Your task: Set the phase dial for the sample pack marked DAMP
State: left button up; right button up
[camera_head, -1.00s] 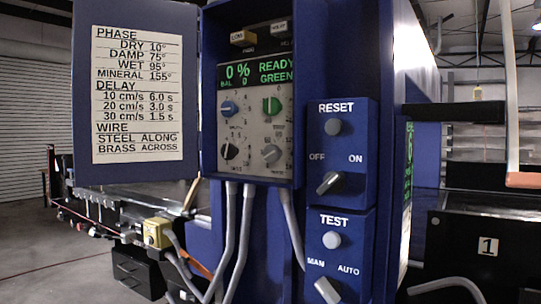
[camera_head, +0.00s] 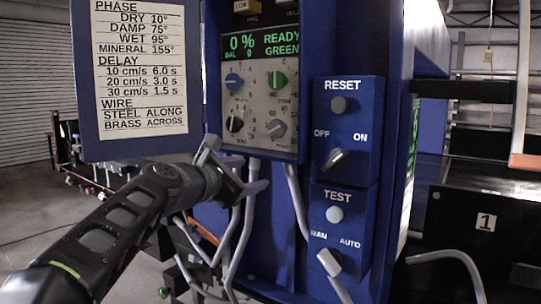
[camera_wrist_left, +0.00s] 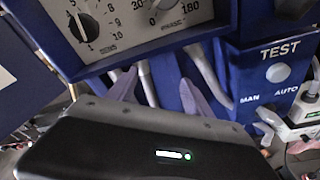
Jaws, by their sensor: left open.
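The phase dial is a grey knob (camera_head: 276,128) at the lower right of the control panel (camera_head: 254,82). In the left wrist view it is cut by the top edge, above the lettering PHASE (camera_wrist_left: 170,23). Its pointer setting is too small to read surely. A card (camera_head: 140,68) on the open door lists DAMP 75°. My left gripper (camera_head: 235,168) is open and empty, below the panel and left of the dial, apart from it. Its two fingers (camera_wrist_left: 157,95) point up toward the panel in the left wrist view. No sample pack marked DAMP is in view.
Blue (camera_head: 234,80), green (camera_head: 277,80) and black (camera_head: 235,124) knobs sit near the phase dial. A display (camera_head: 261,46) reads 0 % READY GREEN. Grey cables (camera_head: 298,200) hang below the panel. RESET (camera_head: 345,125) and TEST (camera_head: 340,230) boxes stand to the right.

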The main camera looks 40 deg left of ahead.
aim_at(275, 129)
pick_arm(q)
jog(key=s+d+r+n+t+h, duration=0.1)
jog(key=s+d+r, duration=0.3)
jog(key=r, duration=0.5)
jog(key=shift+r+n+t+h, duration=0.3)
jog(key=shift+r+n+t, duration=0.1)
jog(key=shift+n, duration=0.3)
jog(key=w+p, duration=0.2)
jog(key=w, duration=0.4)
jog(key=shift+w+a, duration=0.15)
jog(key=shift+w, duration=0.7)
grip_shut()
